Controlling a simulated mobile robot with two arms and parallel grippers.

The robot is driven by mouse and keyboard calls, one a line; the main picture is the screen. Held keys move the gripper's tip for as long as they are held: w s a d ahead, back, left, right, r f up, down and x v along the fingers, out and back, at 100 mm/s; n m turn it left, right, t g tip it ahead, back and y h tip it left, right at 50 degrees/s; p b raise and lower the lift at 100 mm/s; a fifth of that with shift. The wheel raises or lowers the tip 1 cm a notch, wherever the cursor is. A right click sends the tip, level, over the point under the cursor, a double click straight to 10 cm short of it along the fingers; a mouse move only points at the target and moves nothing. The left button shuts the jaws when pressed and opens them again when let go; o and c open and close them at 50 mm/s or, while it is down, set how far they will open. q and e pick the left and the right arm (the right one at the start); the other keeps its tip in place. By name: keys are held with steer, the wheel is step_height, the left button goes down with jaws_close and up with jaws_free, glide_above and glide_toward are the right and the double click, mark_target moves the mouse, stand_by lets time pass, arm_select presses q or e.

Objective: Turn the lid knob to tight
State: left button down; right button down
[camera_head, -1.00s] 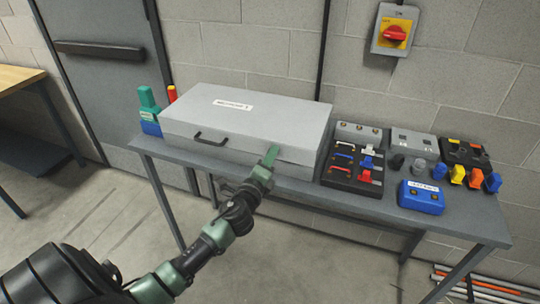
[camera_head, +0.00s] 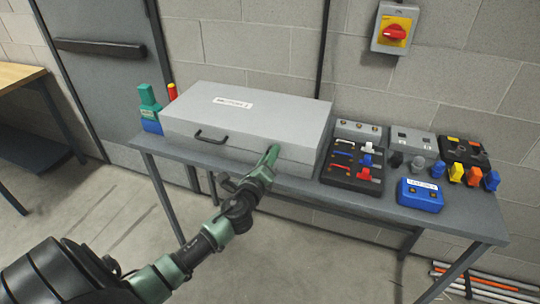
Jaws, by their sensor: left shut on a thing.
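The large grey box (camera_head: 245,119) with its lid down lies on the bench. It has a white label on top and a dark handle (camera_head: 211,137) at the left of its front. My left gripper (camera_head: 272,153) is at the right part of the box's front, close to the lid edge. It is shut on the lid knob, which its fingers hide. The knob's turn position and any marks around it cannot be made out. My right gripper is not in view.
The grey bench (camera_head: 306,184) carries a black tray (camera_head: 352,173) of coloured switches, a blue box (camera_head: 420,196) and several coloured plugs at right. A green bottle-like thing (camera_head: 147,96) stands at left. A red rotary switch (camera_head: 395,33) is on the wall. Floor in front is clear.

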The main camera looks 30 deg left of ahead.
arm_select(q)
steer(key=c, duration=1.1)
jaws_free()
steer(key=shift+c, duration=0.2)
steer(key=shift+s, duration=0.15)
steer(key=b+v, duration=0.1)
steer(key=v, duration=0.6)
steer(key=shift+s, duration=0.3)
steer(key=shift+f, duration=0.15)
